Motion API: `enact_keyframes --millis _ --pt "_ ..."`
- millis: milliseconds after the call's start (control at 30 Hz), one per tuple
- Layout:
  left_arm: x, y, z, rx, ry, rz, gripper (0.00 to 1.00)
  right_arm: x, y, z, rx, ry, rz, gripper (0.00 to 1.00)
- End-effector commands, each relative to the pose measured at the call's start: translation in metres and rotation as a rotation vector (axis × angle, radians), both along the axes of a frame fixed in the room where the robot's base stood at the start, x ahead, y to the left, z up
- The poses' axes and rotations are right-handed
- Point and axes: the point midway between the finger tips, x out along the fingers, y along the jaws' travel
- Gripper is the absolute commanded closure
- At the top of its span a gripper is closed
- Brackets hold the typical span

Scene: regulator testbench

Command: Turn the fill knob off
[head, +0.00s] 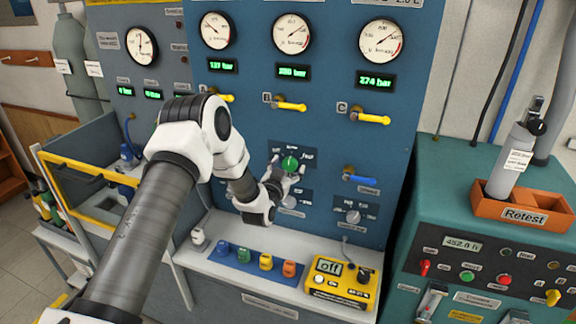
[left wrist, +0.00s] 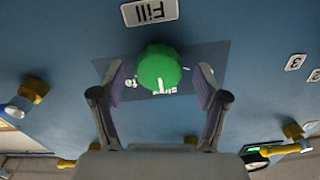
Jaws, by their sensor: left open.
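The green fill knob (head: 289,163) is on the blue panel, and it fills the middle of the left wrist view (left wrist: 160,68). A white mark on it points toward the lower edge of that view, where plate lettering is partly hidden. The "Fill" label (left wrist: 150,11) appears upside down there. My left gripper (head: 286,172) is open in front of the panel. In the left wrist view its fingers stand on either side of the knob, with a visible gap on each side. My right gripper is not in view.
Yellow valve handles (head: 290,105) sit above the knob, and a blue handle (head: 359,178) is to its right. Another knob (head: 353,216) is lower right. Below, a shelf holds small coloured fittings (head: 265,261) and a yellow "off" device (head: 341,283).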

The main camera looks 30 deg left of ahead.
Motion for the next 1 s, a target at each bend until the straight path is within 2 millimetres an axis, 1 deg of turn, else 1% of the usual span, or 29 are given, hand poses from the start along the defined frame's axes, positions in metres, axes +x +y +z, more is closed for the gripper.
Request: enact_keyframes --millis 67,167,200,233,267,467,667,867,1000 --pt "0.000 0.000 0.000 0.000 0.000 0.000 0.26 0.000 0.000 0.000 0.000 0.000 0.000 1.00" --pt "0.000 0.000 0.000 0.000 0.000 0.000 0.58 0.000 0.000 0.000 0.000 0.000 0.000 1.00" --pt "0.000 0.000 0.000 0.000 0.000 0.000 0.72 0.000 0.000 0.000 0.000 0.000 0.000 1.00" --pt "0.000 0.000 0.000 0.000 0.001 0.000 0.83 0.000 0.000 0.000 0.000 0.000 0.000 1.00" --pt "0.000 0.000 0.000 0.000 0.000 0.000 0.86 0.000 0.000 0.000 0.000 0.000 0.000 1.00" --pt "0.000 0.000 0.000 -0.002 0.000 -0.001 0.86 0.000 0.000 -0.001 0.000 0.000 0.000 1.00" --pt "0.000 0.000 -0.002 -0.032 -0.009 0.000 0.86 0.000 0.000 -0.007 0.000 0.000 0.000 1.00" --pt "0.000 0.000 -0.004 -0.118 -0.029 -0.001 0.86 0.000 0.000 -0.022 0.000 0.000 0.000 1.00" --pt "0.000 0.000 -0.005 -0.217 -0.055 -0.001 0.86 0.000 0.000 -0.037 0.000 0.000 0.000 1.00"
